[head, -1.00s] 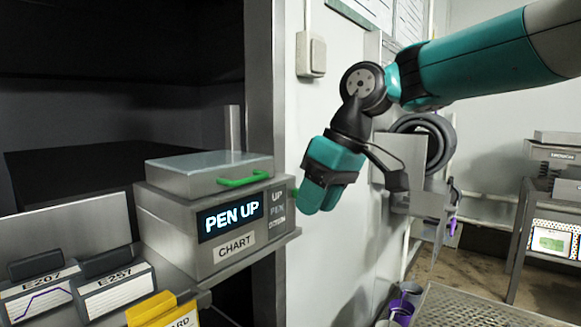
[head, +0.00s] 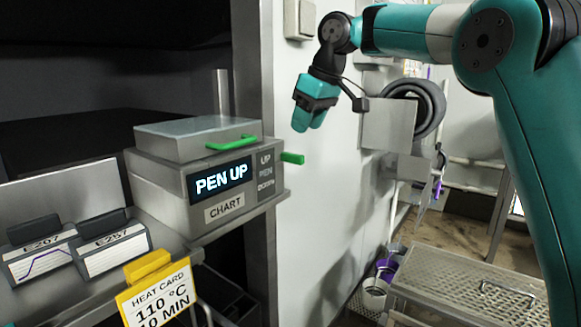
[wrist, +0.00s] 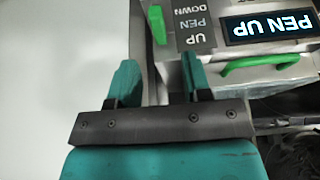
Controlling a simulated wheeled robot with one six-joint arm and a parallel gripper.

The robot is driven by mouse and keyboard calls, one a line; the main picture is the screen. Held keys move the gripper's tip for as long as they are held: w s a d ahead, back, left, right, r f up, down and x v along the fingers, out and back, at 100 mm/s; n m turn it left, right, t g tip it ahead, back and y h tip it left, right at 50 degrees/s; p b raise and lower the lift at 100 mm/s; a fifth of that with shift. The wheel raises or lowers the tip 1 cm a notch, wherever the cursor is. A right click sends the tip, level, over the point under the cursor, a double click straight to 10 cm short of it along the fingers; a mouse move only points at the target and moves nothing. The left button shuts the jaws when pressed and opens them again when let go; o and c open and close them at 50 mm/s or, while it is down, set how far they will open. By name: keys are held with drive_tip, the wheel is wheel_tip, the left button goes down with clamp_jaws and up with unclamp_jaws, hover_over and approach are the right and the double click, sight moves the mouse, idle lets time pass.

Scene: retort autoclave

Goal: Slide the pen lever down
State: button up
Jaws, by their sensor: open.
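The pen lever (head: 292,158) is a green tab on the right side of the grey chart recorder (head: 170,185). It sits level with the upper end of the UP / PEN / DOWN label (head: 265,171). The display (head: 221,180) reads PEN UP. My gripper (head: 305,123) is above the lever, pointing down, open and empty. In the wrist view, where the recorder appears upside down, the lever (wrist: 156,24) shows beyond and between the spread fingertips of my gripper (wrist: 157,72). They look apart from it.
A green handle (head: 231,144) is on the recorder's lid. Cards (head: 115,248) and a yellow-clipped heat card (head: 158,290) stand in front. A pale wall panel (head: 315,220) lies right of the recorder. A perforated metal tray (head: 470,290) is at lower right.

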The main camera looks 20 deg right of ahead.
sight(296, 154)
drive_tip(key=b+x, duration=0.1)
drive_tip(key=x, duration=0.7)
drive_tip(key=shift+d, duration=0.1)
drive_tip(key=shift+c, duration=0.4)
clamp_jaws()
